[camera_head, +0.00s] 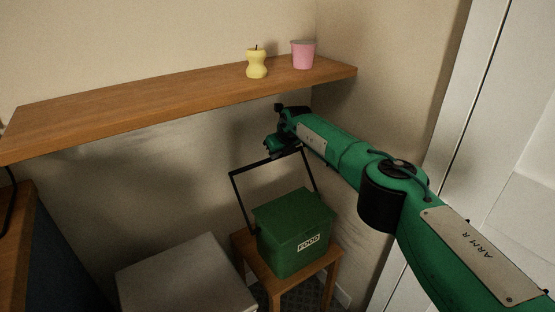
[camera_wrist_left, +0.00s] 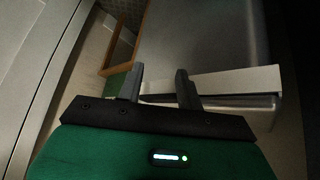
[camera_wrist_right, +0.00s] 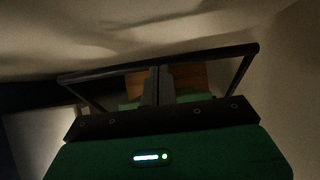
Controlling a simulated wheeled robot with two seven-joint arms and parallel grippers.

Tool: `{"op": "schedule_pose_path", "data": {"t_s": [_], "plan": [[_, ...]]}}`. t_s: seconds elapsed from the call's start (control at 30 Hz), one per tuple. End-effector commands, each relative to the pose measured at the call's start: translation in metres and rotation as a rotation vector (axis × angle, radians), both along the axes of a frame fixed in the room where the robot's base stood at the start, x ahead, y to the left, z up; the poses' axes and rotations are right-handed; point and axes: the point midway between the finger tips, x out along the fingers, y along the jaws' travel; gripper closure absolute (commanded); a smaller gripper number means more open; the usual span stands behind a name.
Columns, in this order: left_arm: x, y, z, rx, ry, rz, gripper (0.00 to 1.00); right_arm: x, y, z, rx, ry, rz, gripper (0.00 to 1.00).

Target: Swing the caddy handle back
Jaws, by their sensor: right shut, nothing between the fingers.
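The caddy (camera_head: 292,232) is a green box with a closed lid and a "FOOD" label, standing on a small wooden stool. Its thin black handle (camera_head: 240,204) stands raised above the lid, leaning toward the wall. My right gripper (camera_head: 270,149) is at the handle's top bar, shut and empty. In the right wrist view the handle bar (camera_wrist_right: 210,55) crosses at the fingertips (camera_wrist_right: 156,72); I cannot tell whether they touch. My left gripper (camera_wrist_left: 160,80) shows only in its own wrist view, with its fingers apart and nothing visibly held.
A wooden shelf (camera_head: 180,100) runs along the wall above, bearing a yellow apple-core-shaped object (camera_head: 256,64) and a pink cup (camera_head: 303,55). The wooden stool (camera_head: 274,284) holds the caddy. A grey-white box-like unit (camera_head: 185,275) stands to its left. A white door is at right.

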Motion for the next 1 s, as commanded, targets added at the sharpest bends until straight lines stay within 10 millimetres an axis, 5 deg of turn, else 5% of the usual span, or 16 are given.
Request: {"op": "schedule_pose_path", "data": {"t_s": [0.4,1.0], "plan": [[0.024,-0.049,-0.007,-0.158,-0.295,-0.046,0.64,0.003,0.004,-0.004,0.001,-0.001,-0.001,1.00],[0.028,-0.063,-0.002,-0.216,-0.394,-0.052,0.64,0.004,0.006,-0.003,0.001,-0.001,0.000,1.00]]}}
